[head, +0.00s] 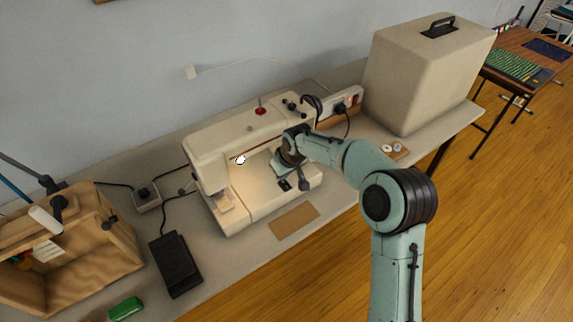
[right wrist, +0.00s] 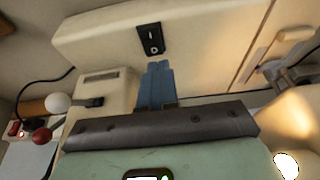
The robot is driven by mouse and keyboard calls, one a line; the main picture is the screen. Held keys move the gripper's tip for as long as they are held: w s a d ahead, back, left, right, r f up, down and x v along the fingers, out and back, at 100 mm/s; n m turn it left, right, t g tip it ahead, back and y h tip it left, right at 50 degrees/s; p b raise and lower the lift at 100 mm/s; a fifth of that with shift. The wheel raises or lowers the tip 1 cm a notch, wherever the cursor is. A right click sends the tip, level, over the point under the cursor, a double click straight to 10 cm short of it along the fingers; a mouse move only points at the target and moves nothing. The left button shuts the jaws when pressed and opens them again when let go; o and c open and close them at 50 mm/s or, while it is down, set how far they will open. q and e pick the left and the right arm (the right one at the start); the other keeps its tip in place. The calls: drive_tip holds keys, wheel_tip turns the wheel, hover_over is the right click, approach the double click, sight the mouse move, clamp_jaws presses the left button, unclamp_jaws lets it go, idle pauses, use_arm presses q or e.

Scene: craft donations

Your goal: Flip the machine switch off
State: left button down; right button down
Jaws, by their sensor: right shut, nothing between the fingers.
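The cream sewing machine (head: 240,140) stands on the table in the head view, with a warm glow under its arm. In the right wrist view, its black rocker switch (right wrist: 150,38) is set in a cream face of the machine (right wrist: 90,38). My right gripper (right wrist: 158,64) is shut and empty, its blue fingers pointing at the switch from just below it in the picture. A small gap shows between fingertips and switch in the picture; contact is not visible. In the head view, my right gripper (head: 283,172) is at the machine's front right, partly hidden by its own wrist. My left gripper is out of view.
A large beige case (head: 415,75) stands right of the machine, near a power strip (head: 345,103). A brown rectangle (head: 294,221) lies in front of the machine.

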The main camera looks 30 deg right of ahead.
sight(283, 185)
drive_tip(key=shift+w+f, duration=0.1)
drive_tip(key=shift+f, duration=1.4)
